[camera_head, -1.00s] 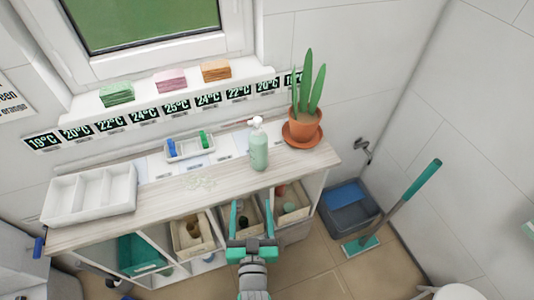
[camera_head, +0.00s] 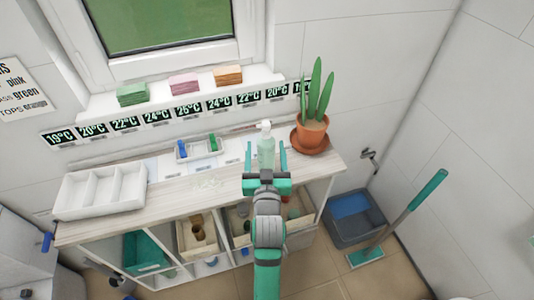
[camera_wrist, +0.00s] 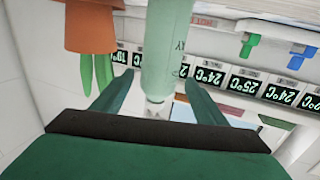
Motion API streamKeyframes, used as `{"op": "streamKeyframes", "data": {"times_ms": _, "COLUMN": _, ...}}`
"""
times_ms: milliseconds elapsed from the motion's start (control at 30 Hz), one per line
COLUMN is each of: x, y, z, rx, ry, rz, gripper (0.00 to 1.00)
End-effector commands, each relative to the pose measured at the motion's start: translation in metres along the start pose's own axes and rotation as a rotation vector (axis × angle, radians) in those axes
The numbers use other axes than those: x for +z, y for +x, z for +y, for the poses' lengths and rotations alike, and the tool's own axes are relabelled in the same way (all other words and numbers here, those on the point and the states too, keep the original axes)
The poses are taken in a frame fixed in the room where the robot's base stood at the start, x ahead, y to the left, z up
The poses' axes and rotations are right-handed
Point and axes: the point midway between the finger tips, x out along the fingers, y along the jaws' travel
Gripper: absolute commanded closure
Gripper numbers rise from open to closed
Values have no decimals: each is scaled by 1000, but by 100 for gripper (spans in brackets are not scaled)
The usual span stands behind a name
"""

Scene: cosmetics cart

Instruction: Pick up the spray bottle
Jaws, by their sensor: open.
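The spray bottle (camera_head: 265,148) is pale green with a white pump top and stands upright on the wooden counter top (camera_head: 165,200), left of the potted plant. My gripper (camera_head: 265,160) is open in front of it, with its two teal fingers on either side of the bottle's lower part in the head view. In the wrist view, which shows the scene upside down, the bottle (camera_wrist: 165,50) is between the open fingers of my gripper (camera_wrist: 158,95), with gaps visible on both sides. The bottle's base is hidden behind my gripper in the head view.
A potted plant (camera_head: 313,130) on an orange saucer stands close to the bottle's right. A small tray (camera_head: 198,150) with blue and green items lies to its left. A white divided tray (camera_head: 100,190) is at the counter's left end. Bins fill the shelves below.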

Motion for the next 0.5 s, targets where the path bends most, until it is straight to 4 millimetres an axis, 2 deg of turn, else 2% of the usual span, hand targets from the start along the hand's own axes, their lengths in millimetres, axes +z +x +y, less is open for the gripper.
{"op": "streamKeyframes", "data": {"times_ms": 267, "x": -1, "y": 19, "z": -1, "rx": -2, "ry": 0, "rz": 0, "gripper": 34}}
{"op": "streamKeyframes", "data": {"times_ms": 500, "x": -6, "y": 48, "z": 1, "rx": -4, "ry": 0, "rz": 0, "gripper": 34}}
